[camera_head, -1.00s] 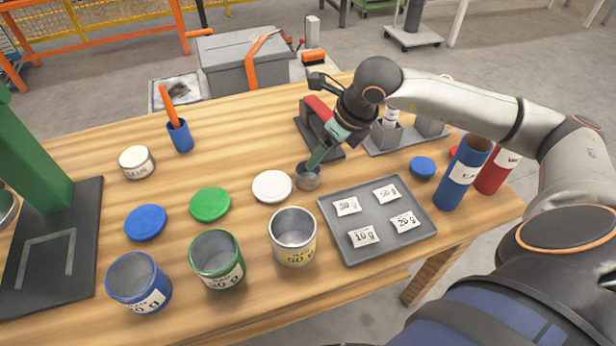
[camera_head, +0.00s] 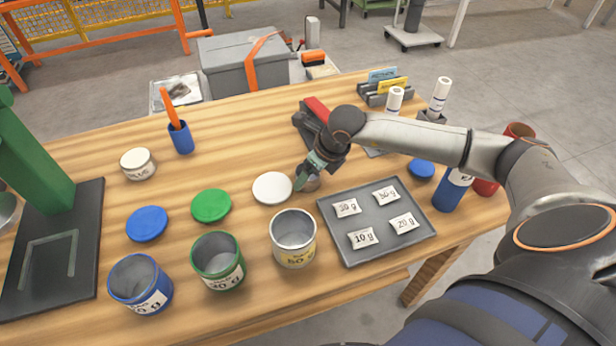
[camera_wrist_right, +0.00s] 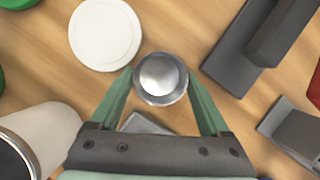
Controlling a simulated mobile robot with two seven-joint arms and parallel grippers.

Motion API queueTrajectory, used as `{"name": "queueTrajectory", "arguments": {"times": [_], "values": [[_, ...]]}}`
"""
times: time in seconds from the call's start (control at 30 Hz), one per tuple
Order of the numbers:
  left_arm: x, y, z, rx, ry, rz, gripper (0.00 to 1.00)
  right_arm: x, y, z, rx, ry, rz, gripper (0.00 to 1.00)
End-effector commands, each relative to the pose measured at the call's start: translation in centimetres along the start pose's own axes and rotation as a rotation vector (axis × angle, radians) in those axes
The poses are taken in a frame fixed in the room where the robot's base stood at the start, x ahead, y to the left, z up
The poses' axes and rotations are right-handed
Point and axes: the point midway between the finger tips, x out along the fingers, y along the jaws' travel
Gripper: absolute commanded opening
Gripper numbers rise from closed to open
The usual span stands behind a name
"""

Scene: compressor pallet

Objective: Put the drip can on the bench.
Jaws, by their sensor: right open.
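The drip can, which I take to be the small grey metal can (camera_head: 312,183), stands upright on the wooden bench (camera_head: 240,165), just right of the white lid (camera_head: 272,187). My right gripper (camera_head: 304,180) is down over it and hides much of it in the head view. In the right wrist view the can (camera_wrist_right: 160,78) shows round and shiny between the two green fingers of the right gripper (camera_wrist_right: 162,84). The fingers are apart, one on each side of the can. Whether they touch it is hard to tell. My left gripper is not in view.
A grey tray (camera_head: 345,251) with labelled packets lies to the right. Open blue, green and white cans (camera_head: 293,238) line the front, with blue and green lids (camera_head: 211,205) behind them. A red and dark device (camera_head: 316,112) stands just behind the gripper.

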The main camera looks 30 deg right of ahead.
Motion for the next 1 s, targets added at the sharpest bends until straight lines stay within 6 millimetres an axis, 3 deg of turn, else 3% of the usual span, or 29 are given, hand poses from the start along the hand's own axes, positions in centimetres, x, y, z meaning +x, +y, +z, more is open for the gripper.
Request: {"name": "queueTrajectory", "arguments": {"times": [0.07,0.77,1.0], "values": [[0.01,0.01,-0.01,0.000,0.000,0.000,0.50,-0.02,0.01,-0.01,0.000,0.000,0.000,0.80],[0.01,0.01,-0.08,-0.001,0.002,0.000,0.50,-0.09,-0.01,0.04,0.001,-0.001,0.000,0.01],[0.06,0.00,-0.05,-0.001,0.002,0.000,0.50,-0.32,-0.03,0.16,0.000,-0.001,-0.001,0.01]]}}
